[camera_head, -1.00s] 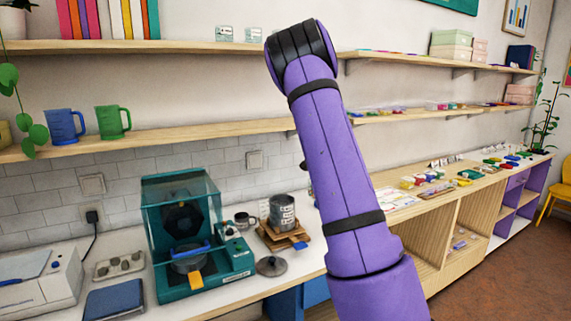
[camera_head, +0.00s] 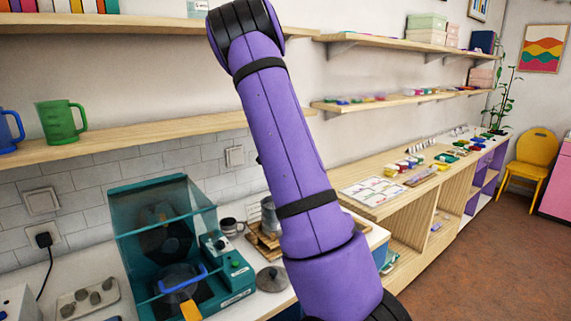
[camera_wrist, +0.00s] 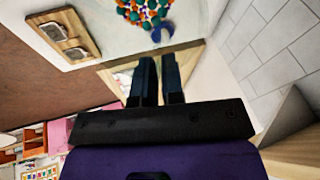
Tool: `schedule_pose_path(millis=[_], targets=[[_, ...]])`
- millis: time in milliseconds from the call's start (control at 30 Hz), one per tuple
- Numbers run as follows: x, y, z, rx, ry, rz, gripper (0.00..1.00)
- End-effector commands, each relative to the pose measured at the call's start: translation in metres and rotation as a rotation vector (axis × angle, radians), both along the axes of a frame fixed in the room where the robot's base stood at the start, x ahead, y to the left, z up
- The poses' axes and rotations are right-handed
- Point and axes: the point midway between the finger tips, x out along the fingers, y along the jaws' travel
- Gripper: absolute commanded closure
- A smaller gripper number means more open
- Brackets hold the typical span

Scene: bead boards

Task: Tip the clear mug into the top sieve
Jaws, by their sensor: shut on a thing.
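My gripper (camera_wrist: 159,62) shows in the wrist view as two dark fingers close together; the head view shows only my purple arm, with the gripper out of frame. A blue piece (camera_wrist: 162,34), apparently the handle of the clear mug, is at the fingertips. Just past it, teal, orange and purple beads (camera_wrist: 145,11) are cut off by the top edge. The mug's clear wall is hard to make out, and so is its tilt. I cannot pick out the top sieve in either view.
A teal machine with a clear hood (camera_head: 160,235) stands on the counter. Beside it are a grey lid (camera_head: 271,279), a small cup (camera_head: 230,226) and a grey can (camera_head: 269,214) partly behind my arm. A green mug (camera_head: 60,122) stands on the shelf. Open floor (camera_head: 500,240) lies right.

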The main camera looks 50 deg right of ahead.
Motion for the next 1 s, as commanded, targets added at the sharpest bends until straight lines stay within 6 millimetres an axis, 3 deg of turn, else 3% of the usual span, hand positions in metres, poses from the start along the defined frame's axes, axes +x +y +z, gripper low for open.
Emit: schedule_pose_path(millis=[233,1000], targets=[[-0.002,0.002,-0.011,-0.081,-0.062,-0.001,1.0],[-0.012,0.012,-0.002,-0.41,-0.305,-0.002,1.0]])
